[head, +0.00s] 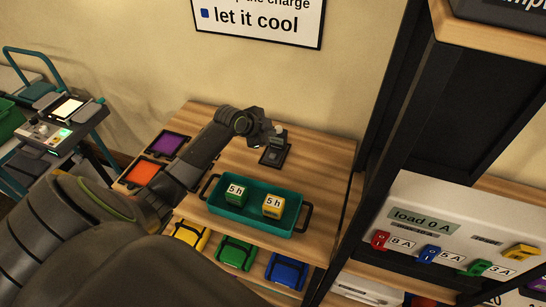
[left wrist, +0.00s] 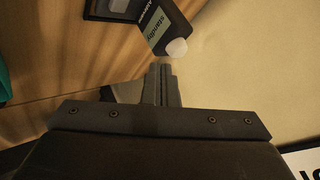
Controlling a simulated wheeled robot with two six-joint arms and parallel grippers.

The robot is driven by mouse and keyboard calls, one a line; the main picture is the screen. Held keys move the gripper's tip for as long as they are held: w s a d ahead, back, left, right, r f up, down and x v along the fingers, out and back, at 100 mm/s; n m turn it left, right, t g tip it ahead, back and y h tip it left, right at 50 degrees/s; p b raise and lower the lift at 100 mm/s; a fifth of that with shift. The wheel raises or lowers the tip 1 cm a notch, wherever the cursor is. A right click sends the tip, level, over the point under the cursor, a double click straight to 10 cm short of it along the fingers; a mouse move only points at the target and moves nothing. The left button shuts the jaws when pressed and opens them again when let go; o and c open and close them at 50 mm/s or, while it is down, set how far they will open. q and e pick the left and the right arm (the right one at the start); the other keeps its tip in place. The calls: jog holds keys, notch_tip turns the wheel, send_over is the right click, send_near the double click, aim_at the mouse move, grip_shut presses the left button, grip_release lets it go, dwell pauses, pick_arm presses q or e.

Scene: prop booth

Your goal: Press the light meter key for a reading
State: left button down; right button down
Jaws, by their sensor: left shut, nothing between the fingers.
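The light meter (head: 275,155) stands near the back of the wooden table, a dark device with a flat base and an upright part. In the left wrist view its upper part (left wrist: 155,30) has a pale display that seems to read "standby", with a white dome beside it. A grey block at that view's top edge may be its key; I cannot tell. My left gripper (head: 268,133) is shut and empty, just left of the meter's upright part. In the left wrist view its closed fingertips (left wrist: 161,70) are below the dome, with a small visible gap.
A teal tray (head: 209,201) holding green and yellow "5 h" blocks stands in front of the meter. Purple (head: 167,143) and orange (head: 147,172) pads lie at the table's left. A dark shelf frame (head: 375,165) rises close on the right, and the wall is behind.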

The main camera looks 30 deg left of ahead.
aim_at(270, 157)
pick_arm(q)
notch_tip(270, 157, down, 7)
jog(key=b, duration=0.5)
jog(key=shift+f+b, duration=0.3)
jog(key=shift+b, duration=0.1)
dwell(1.3)
jog(key=shift+f, duration=0.4)
